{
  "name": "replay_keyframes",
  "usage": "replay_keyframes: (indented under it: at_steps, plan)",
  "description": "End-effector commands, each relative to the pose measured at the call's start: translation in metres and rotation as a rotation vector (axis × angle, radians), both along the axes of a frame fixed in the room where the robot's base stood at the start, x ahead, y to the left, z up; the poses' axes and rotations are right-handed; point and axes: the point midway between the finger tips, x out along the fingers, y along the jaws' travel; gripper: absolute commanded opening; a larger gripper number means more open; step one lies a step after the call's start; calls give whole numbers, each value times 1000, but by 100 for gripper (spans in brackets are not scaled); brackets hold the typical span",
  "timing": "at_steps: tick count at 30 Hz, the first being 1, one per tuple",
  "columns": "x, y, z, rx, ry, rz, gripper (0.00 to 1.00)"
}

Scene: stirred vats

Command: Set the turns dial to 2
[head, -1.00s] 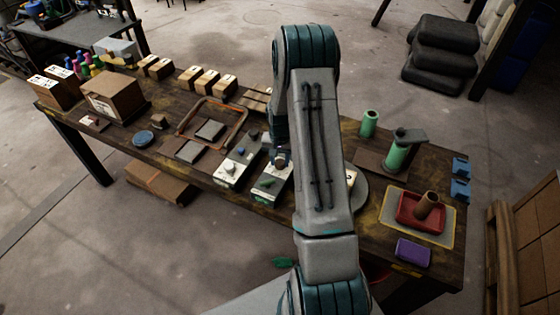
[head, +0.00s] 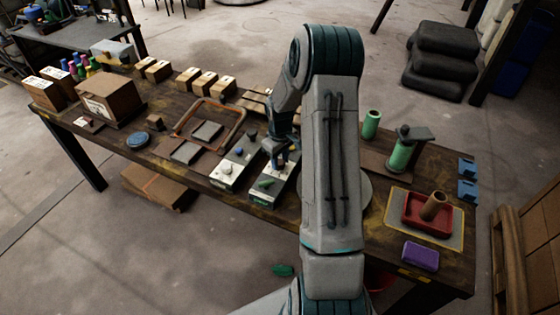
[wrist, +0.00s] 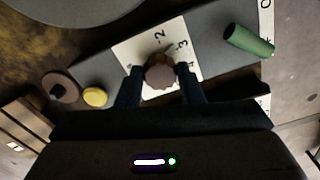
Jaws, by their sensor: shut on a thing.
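The turns dial (wrist: 159,74) is a brown scalloped knob on a pale plate (wrist: 128,50) in the wrist view. The numerals 2, 3 and part of another show around it. No clear pointer mark on the dial shows, so I cannot tell its setting. My gripper (wrist: 160,84) has one finger on each side of the dial and is shut on it. In the head view my gripper (head: 284,157) is over the far part of a grey control box (head: 265,200), and the dial is hidden there.
A green handle (wrist: 248,41), a yellow button (wrist: 95,97) and a dark round knob (wrist: 60,88) sit near the dial. A similar control box (head: 225,176) stands just left. A red tray (head: 428,214) and a purple block (head: 421,256) lie to the right.

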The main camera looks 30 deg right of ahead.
Motion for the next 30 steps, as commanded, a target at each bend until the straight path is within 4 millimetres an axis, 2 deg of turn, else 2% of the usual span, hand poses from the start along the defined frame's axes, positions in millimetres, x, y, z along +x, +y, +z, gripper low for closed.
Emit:
replay_keyframes:
  at_steps: [15,30]
  plan:
    - [0,-1,0,0,0,408,11]
    - [1,-2,0,0,1,533,11]
